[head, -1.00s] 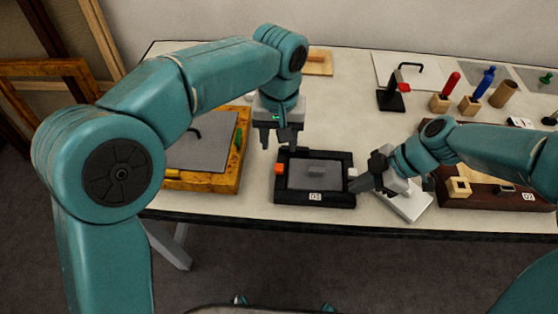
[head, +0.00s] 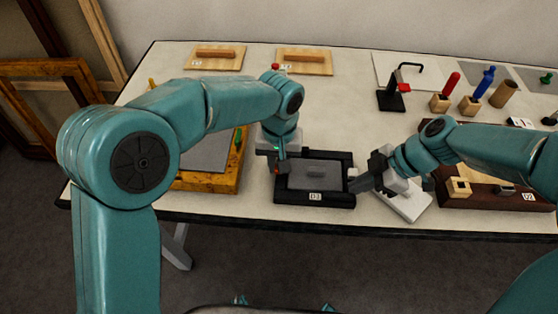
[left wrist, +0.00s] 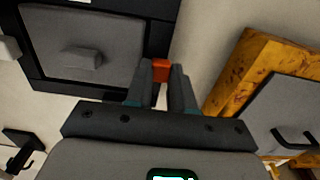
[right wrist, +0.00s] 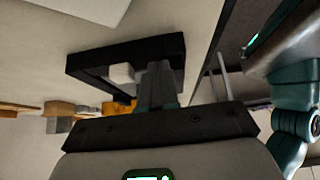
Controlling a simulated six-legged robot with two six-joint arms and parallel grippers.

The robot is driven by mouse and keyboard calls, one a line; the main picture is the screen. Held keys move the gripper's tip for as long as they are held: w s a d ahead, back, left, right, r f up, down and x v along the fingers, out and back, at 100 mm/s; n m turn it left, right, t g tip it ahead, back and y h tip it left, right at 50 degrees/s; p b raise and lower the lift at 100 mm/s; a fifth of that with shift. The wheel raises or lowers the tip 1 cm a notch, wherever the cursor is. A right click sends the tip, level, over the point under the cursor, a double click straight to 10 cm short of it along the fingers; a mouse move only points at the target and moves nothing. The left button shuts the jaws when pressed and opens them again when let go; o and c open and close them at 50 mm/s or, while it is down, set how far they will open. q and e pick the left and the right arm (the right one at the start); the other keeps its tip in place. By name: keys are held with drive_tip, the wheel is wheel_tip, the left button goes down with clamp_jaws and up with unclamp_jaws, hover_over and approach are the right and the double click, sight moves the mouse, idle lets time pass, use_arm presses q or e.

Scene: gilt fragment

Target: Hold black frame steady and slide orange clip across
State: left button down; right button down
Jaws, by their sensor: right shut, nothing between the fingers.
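The black frame (head: 315,200) lies flat on the table around a grey panel (head: 315,176). It shows at upper left in the left wrist view (left wrist: 90,88). The orange clip (left wrist: 161,70) is at the frame's left side, mostly hidden in the head view. My left gripper (head: 281,172) reaches down there, its fingers closed in on the clip from both sides. My right gripper (head: 357,185) is shut and empty, its tips at the frame's right side beside a pale tab (right wrist: 121,73). Whether those tips touch the frame is unclear.
A dark wooden tray (head: 490,195) with small blocks is at right. Several tools and wooden blocks stand along the back right. The table middle behind the black frame is clear.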

use_arm(q)
drive_tip(key=shift+d, duration=1.1)
use_arm(e)
drive_tip(key=shift+f, duration=0.2)
use_arm(q)
drive_tip(key=c, duration=1)
unclamp_jaws()
drive_tip(key=shift+o, duration=0.2)
wheel_tip(320, 180, up, 12)
drive_tip(key=shift+s, duration=0.1)
use_arm(e)
drive_tip(key=shift+r, duration=0.1)
